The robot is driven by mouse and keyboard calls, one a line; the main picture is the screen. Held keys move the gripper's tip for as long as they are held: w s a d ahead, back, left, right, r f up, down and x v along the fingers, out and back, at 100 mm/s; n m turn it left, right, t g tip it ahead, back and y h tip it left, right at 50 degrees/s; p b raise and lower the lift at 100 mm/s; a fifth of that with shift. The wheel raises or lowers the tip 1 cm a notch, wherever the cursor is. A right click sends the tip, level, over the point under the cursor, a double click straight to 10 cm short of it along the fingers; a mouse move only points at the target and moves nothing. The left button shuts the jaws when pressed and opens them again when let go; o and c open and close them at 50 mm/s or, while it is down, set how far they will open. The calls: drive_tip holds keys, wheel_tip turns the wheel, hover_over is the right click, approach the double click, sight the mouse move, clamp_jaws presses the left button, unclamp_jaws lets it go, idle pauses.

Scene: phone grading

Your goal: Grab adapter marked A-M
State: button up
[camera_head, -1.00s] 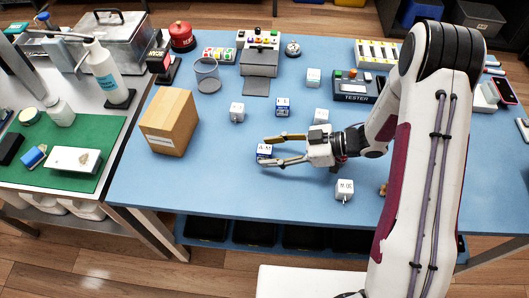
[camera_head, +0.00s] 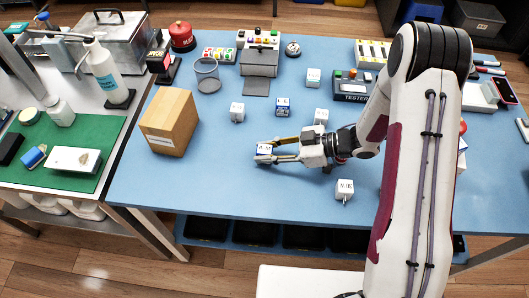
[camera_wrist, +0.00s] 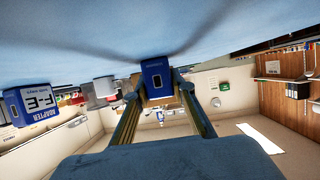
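The adapter marked A-M (camera_head: 264,149), a small blue and white block, is at the middle-left of the blue table. In the wrist view its blue face (camera_wrist: 156,78) lies between the two fingertips. My gripper (camera_head: 269,151) reaches it from the right, with one finger along each side. The fingers look closed against the block, and it appears still at table level. Its lower part is partly hidden by the near finger in the head view.
A blue adapter (camera_head: 283,106) stands behind; one marked F-E (camera_wrist: 38,103) shows in the wrist view. White adapters stand nearby (camera_head: 237,112), (camera_head: 321,117), (camera_head: 345,189). A cardboard box (camera_head: 169,122) is to the left. The table's front left is clear.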

sight(266, 149)
drive_tip(key=shift+r, duration=0.15)
drive_tip(key=shift+r, duration=4.9)
